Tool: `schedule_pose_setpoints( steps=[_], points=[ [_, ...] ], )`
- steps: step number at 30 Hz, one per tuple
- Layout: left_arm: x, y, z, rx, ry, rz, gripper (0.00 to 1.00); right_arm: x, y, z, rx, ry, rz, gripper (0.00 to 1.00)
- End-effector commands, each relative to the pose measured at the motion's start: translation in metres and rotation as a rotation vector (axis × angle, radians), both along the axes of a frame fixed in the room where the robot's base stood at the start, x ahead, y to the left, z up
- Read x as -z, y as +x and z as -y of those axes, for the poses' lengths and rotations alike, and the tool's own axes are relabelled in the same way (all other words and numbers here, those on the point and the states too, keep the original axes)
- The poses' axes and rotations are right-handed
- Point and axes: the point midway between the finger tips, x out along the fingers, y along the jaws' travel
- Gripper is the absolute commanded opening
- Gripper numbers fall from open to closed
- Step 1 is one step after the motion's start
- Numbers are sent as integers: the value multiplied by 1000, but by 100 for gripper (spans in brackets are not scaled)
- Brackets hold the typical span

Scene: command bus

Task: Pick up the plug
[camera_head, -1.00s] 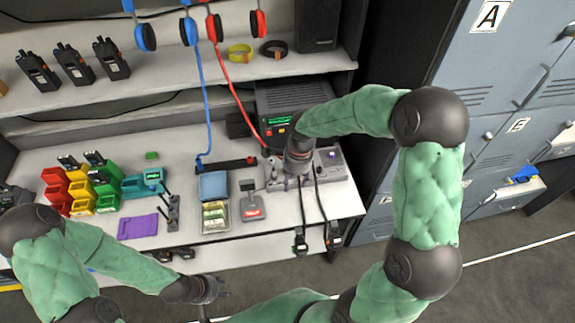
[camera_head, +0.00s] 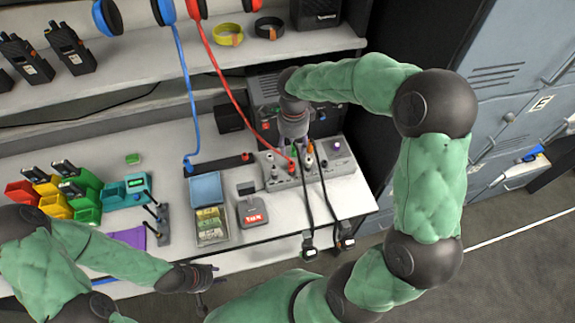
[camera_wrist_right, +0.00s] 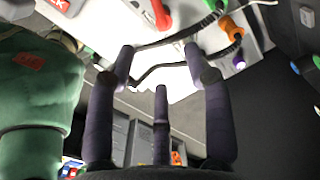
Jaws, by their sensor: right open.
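A grey socket panel (camera_head: 272,176) stands on the white counter, with several coloured plugs in it. In the right wrist view the red plug (camera_wrist_right: 160,15) and orange plug (camera_wrist_right: 232,28) are beyond the fingers. Which plug is meant is unclear. My right gripper (camera_head: 294,138) is above the panel, its fingers (camera_wrist_right: 160,62) spread and empty. My left gripper (camera_head: 208,279) is in front of the counter, its fingers too small to judge.
Black cords hang over the counter's front edge to two small devices (camera_head: 311,252). A red-labelled scale-like device (camera_head: 251,209) and a blue-lidded box (camera_head: 206,188) stand left of the panel. Blue and red headset cords hang from the shelf (camera_head: 180,75). Lockers (camera_head: 505,80) are at right.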

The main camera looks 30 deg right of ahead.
Motion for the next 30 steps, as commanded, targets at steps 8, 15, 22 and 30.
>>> schedule_pose_setpoints(
  steps=[8, 15, 22, 30],
  points=[
    [14, 0, 0, 0, 0, 0, 40, 25, 0, 0, 2, 0, -2, 52],
    [21, 0, 0, 0, 0, 0, 40, 59, 0, 1, 2, 0, -2, 52],
    [23, 0, 0, 0, 0, 0, 40, 69, 0, 1, 1, 0, 0, 52],
    [35, 0, 0, 0, 0, 0, 40, 104, 2, 2, 2, 0, -3, 52]
  ],
)
